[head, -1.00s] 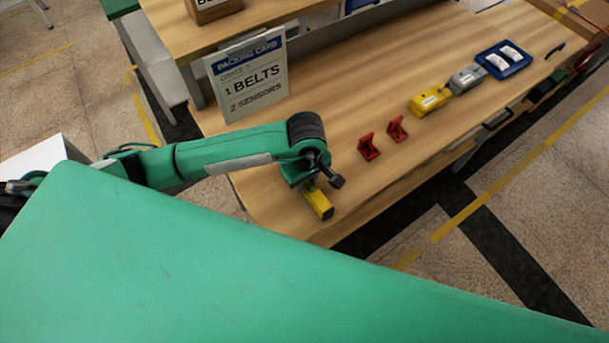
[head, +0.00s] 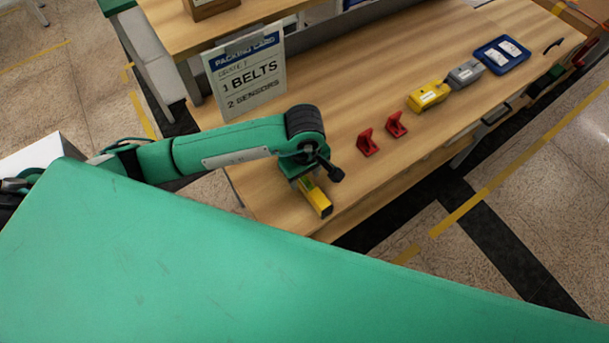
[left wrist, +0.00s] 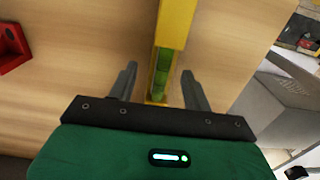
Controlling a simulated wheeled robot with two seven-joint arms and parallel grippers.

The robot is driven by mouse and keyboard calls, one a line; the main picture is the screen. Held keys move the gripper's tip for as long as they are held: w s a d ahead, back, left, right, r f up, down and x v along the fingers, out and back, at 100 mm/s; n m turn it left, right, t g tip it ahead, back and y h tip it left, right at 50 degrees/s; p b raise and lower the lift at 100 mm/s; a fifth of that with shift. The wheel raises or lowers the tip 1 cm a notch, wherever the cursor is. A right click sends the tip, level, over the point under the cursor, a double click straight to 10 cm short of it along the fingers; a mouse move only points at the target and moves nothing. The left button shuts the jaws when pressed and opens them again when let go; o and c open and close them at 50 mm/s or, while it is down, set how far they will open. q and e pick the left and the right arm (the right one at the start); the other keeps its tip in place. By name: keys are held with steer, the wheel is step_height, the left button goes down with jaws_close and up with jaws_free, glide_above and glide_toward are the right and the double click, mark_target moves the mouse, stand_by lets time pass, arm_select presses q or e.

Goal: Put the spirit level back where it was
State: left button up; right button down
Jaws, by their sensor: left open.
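The yellow spirit level (head: 318,200) lies on the wooden bench near its front left end, partly hidden under my left gripper (head: 306,182). In the left wrist view the spirit level (left wrist: 175,30) runs between the two spread fingers of the left gripper (left wrist: 160,88), with its green vial strip showing. The fingers stand apart on either side of it, with gaps of bare wood. The left gripper is open. My right gripper does not show.
On the bench (head: 395,65) stand two red brackets (head: 381,134), a yellow device (head: 428,95), a grey device (head: 466,72) and a blue tray (head: 501,54). A packing card (head: 245,77) stands behind my left arm. Bare wood lies between the brackets and the card.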

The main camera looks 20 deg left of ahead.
mark_target(305, 177)
arm_select(q)
step_height(305, 177, up, 11)
steer(key=b, duration=0.2)
stand_by(0.6)
